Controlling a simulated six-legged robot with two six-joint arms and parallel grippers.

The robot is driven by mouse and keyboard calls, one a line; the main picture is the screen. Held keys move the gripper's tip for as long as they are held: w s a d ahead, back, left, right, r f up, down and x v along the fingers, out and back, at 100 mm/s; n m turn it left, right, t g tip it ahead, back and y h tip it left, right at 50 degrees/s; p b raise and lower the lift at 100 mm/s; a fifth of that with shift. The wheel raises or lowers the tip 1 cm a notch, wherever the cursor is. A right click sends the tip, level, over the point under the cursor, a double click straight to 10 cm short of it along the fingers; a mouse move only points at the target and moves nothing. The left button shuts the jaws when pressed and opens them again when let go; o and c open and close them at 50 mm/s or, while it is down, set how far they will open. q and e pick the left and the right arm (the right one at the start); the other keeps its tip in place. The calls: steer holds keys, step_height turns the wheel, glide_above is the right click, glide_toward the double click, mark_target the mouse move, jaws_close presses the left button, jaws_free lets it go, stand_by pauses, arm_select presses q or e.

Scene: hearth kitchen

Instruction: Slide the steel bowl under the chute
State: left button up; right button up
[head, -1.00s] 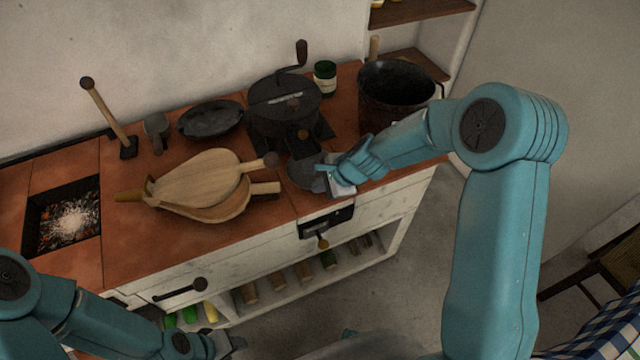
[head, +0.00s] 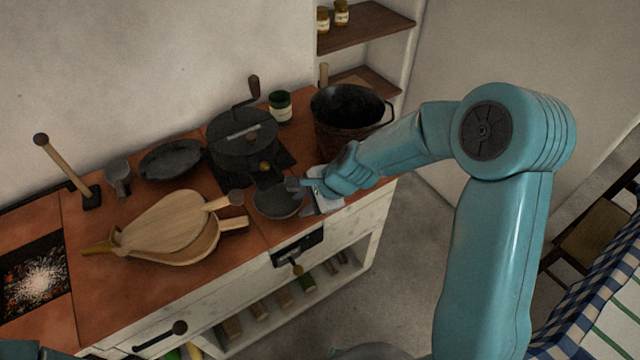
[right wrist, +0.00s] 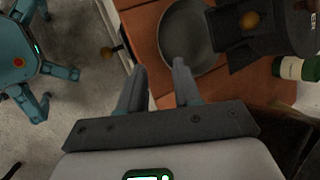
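The steel bowl (head: 278,202) sits on the terracotta counter, near its front edge, just in front of the dark chute (head: 268,174) of the crank-topped drum. In the right wrist view the bowl (right wrist: 190,38) lies beyond my fingertips, beside the chute's dark block (right wrist: 233,55). My right gripper (head: 302,187) is at the bowl's right side. In the wrist view its two fingers (right wrist: 158,72) stand apart with nothing between them; one tip is at the bowl's rim, but I cannot tell if it touches. My left gripper is out of view.
Wooden bellows (head: 170,228) lie left of the bowl. A dark bucket (head: 345,112) and a green jar (head: 280,106) stand behind on the right. A dark pan (head: 170,159) lies at the back. The glowing fire pit (head: 35,283) is at far left. A drawer handle (head: 297,249) is below the bowl.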

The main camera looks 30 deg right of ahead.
steer(key=p+v, duration=0.1)
steer(key=v, duration=0.6)
steer(key=shift+d+r, duration=0.15)
steer(key=shift+r, duration=0.1)
steer(key=shift+s, duration=0.1)
steer(key=s+a+f+n+g, duration=0.2)
steer(key=s+a+f+n, duration=0.4)
steer(key=f, duration=0.5)
steer(key=s+a+f+n+g, duration=0.3)
steer(key=s+a+f+n, duration=0.4)
steer(key=s+f+n, duration=0.3)
steer(key=shift+s+a+f+n, duration=0.25)
steer(key=shift+s+f+n, duration=0.15)
steer(key=shift+s+f, duration=0.5)
